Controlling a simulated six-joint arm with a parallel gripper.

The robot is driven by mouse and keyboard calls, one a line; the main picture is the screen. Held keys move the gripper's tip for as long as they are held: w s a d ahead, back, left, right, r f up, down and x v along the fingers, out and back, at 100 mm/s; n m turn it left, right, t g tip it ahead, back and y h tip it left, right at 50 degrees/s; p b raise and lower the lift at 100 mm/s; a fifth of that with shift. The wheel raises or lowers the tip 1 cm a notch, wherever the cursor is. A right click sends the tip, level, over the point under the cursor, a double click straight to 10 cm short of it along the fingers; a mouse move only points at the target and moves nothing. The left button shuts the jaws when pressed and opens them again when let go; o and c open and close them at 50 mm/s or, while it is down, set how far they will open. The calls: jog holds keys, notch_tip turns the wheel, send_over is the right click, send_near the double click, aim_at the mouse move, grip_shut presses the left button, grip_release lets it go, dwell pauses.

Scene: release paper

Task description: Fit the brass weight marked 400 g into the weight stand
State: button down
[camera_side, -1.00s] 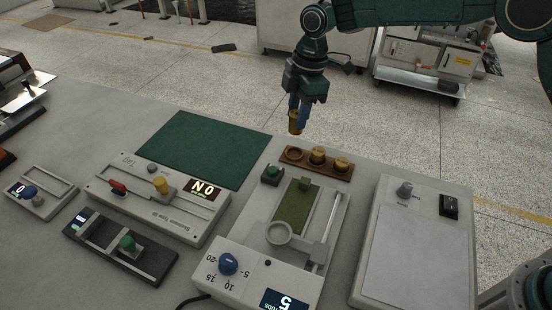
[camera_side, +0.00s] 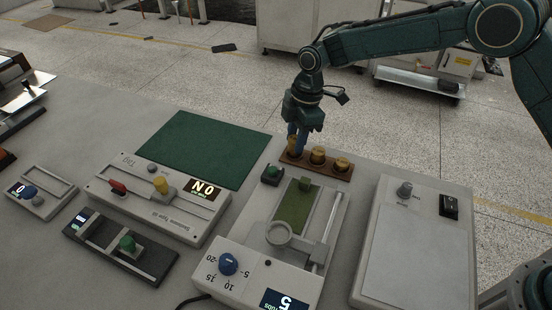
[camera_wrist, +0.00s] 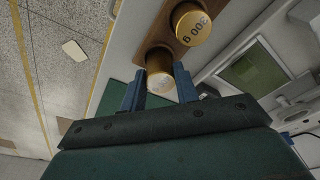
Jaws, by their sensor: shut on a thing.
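My gripper (camera_side: 298,138) is shut on a brass weight (camera_side: 292,146) at the left end of the wooden weight stand (camera_side: 330,174). In the wrist view the held weight (camera_wrist: 160,74) sits between the two blue fingers, over the end of the stand (camera_wrist: 157,36); its marking is not readable. I cannot tell whether its base is fully seated in the stand. Two other brass weights, a middle one (camera_side: 318,155) and a right one (camera_side: 342,164), stand in the stand. The neighbouring weight in the wrist view (camera_wrist: 194,27) is marked 300 g.
A green mat (camera_side: 205,148) lies left of the stand. A small box with a green button (camera_side: 271,173) and a tester with a green strip (camera_side: 293,208) are close in front. A grey balance-like box (camera_side: 412,240) stands at right. The table's back edge is close behind.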

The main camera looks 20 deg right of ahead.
jog(key=shift+f, duration=0.15)
jog(key=c, duration=1.1)
grip_release()
jog(key=shift+f, duration=0.1)
jog(key=shift+o, duration=0.2)
jog(key=shift+r, duration=0.2)
notch_tip(320, 180, up, 12)
jog(key=d, duration=0.1)
jog(key=shift+d, duration=0.4)
